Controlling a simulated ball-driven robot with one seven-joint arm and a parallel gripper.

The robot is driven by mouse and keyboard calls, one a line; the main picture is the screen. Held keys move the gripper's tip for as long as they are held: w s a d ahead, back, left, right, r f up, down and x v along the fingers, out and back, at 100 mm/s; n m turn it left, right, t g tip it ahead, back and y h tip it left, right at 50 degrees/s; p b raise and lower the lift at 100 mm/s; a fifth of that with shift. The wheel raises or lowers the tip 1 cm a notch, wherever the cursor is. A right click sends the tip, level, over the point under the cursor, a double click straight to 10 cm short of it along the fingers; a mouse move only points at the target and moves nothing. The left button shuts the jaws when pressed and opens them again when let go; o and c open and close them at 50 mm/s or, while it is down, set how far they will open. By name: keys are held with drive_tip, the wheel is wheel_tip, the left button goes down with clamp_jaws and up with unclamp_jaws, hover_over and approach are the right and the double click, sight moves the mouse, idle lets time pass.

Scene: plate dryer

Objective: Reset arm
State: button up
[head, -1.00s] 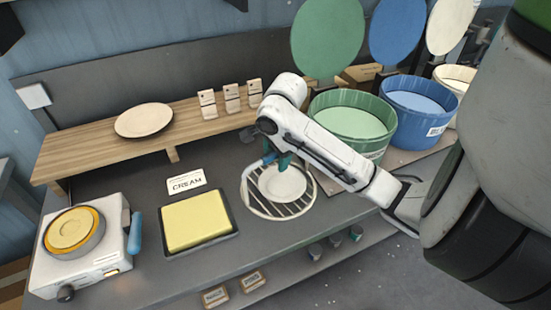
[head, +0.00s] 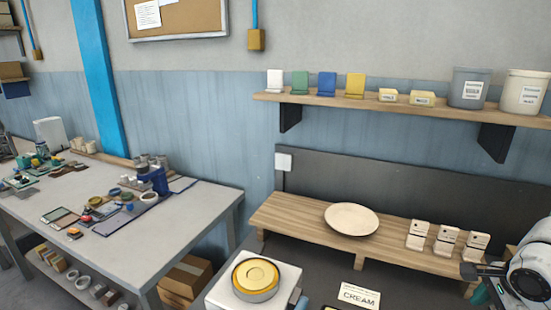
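My arm shows only in part at the lower right edge, with a white rounded link and a dark part. My gripper (head: 482,294) is at the bottom right, mostly cut off by the frame. A bit of teal shows there, and I cannot tell whether its fingers are open or shut or hold anything. It is to the right of the CREAM card and in front of the wooden riser's right end. A cream-white round plate (head: 351,219) lies flat on the wooden riser (head: 290,222), apart from my gripper.
Several small white stands (head: 445,240) are on the riser close to my arm. A CREAM card (head: 358,296) and a burner unit with a yellow disc (head: 255,276) are in front. A wall shelf (head: 400,104) holds coloured cards and tubs. A cluttered side table (head: 200,215) stands left.

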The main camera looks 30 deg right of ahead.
drive_tip(key=w+a+r+n+t+y, duration=0.1)
drive_tip(key=w+a+n+t, duration=0.4)
drive_tip(key=w+a, duration=0.6)
drive_tip(key=w+a+f+n+y, duration=0.2)
drive_tip(key=w+a+f+n, duration=0.15)
drive_tip(key=a+n, duration=0.4)
drive_tip(key=s+a+f+n+g, duration=0.3)
drive_tip(key=s+a+f+n, duration=0.2)
drive_tip(key=s+a+f, duration=0.55)
drive_tip(key=s+d+f+n+g+h, duration=0.2)
drive_tip(key=s+f+n, duration=0.4)
drive_tip(key=s, duration=0.5)
wheel_tip(320, 180, down, 2)
drive_tip(key=shift+d+f+g+b, duration=0.1)
drive_tip(key=shift+d+g+b, duration=0.35)
drive_tip(key=shift+g, duration=0.05)
drive_tip(key=shift+s+n, duration=0.1)
drive_tip(key=shift+n, duration=0.15)
